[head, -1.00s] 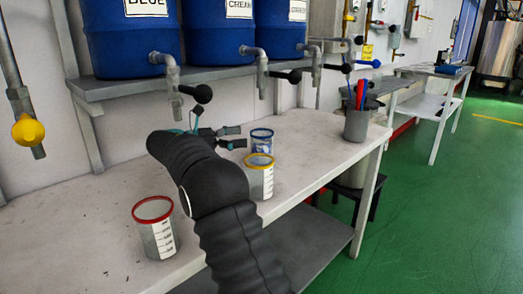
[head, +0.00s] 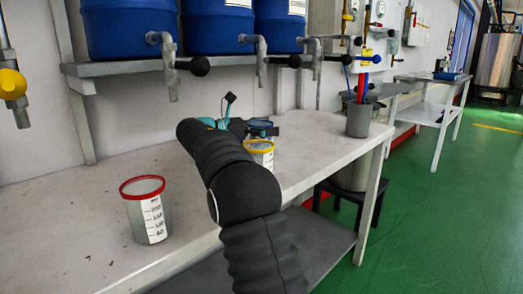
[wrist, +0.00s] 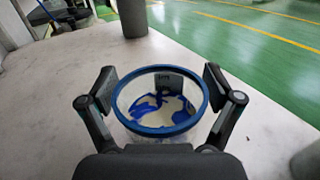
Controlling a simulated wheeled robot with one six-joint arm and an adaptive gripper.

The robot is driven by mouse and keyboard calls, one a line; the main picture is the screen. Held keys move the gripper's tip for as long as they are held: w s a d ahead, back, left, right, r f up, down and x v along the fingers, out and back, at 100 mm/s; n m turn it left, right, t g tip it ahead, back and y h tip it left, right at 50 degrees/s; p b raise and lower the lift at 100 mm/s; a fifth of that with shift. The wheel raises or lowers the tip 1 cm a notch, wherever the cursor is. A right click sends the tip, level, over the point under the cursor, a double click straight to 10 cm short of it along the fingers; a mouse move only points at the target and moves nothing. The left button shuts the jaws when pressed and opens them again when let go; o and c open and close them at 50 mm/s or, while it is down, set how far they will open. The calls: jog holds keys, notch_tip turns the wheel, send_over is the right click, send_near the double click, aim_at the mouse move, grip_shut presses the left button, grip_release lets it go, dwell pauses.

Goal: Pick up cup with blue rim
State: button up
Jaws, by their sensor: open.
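The cup with the blue rim (wrist: 163,134) stands on the table, clear-walled with blue and cream-white contents at its bottom. In the wrist view it sits between the two open fingers of my gripper (wrist: 161,97), one on each side. Small gaps show between the fingers and the rim. In the head view the blue-rimmed cup (head: 262,127) is mostly hidden behind my gripper (head: 262,130) and the yellow-rimmed cup.
A yellow-rimmed cup (head: 260,147) stands just in front of the blue-rimmed one, and a red-rimmed cup (head: 146,212) stands nearer on the left. A grey pen holder (head: 358,119) is to the right. The table (head: 85,215) is otherwise mostly clear.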

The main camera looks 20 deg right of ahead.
jog(key=shift+d, duration=0.1)
jog(key=shift+r, duration=0.1)
jog(key=c, duration=1.4)
